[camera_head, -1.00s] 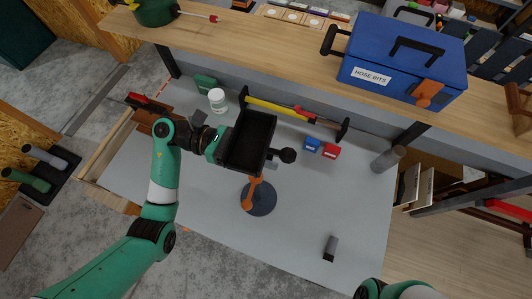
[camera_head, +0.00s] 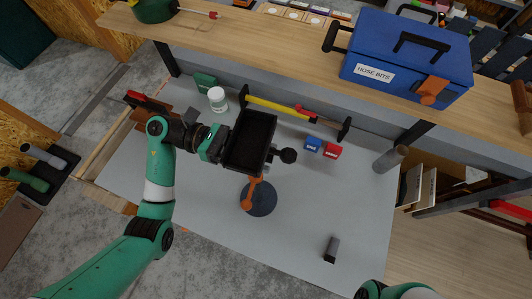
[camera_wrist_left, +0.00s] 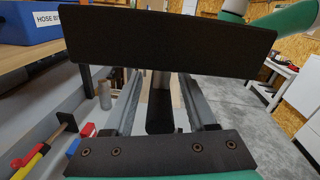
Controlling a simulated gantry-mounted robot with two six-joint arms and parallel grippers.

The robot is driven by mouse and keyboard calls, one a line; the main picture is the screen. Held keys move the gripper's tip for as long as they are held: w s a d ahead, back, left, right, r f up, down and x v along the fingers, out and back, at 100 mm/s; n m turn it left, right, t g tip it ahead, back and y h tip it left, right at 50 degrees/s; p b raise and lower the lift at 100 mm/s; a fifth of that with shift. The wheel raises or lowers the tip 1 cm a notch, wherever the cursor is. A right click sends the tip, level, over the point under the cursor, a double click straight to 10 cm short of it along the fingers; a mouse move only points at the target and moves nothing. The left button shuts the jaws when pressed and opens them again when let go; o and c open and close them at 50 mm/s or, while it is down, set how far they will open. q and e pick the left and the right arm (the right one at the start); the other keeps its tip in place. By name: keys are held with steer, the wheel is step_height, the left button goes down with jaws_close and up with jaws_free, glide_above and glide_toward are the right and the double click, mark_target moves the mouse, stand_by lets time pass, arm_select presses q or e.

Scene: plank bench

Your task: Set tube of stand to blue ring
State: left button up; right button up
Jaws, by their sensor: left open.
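The stand has a dark round base (camera_head: 261,203) on the grey bench top, with an orange part (camera_head: 251,190) rising from it. The upper stand and tube are mostly hidden by my left gripper (camera_head: 270,159), which hangs over it with its fingertips largely hidden. A black ball knob (camera_head: 288,155) shows just right of the gripper. In the left wrist view, my left gripper (camera_wrist_left: 160,105) has its two grey fingers apart. A dark upright part (camera_wrist_left: 160,114) shows between them; I cannot tell if they touch it. I cannot make out a blue ring. My right gripper is out of view.
Behind stand a white jar (camera_head: 217,98), a yellow bar (camera_head: 272,108) with black ends, and small blue (camera_head: 312,144) and red (camera_head: 331,151) boxes. A grey cylinder (camera_head: 389,160) is at right, a dark block (camera_head: 331,249) at front. A shelf carries a blue toolbox (camera_head: 400,55).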

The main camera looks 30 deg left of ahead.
arm_select(q)
steer(key=b+v, duration=0.2)
steer(key=v, duration=0.8)
steer(key=shift+a, duration=0.1)
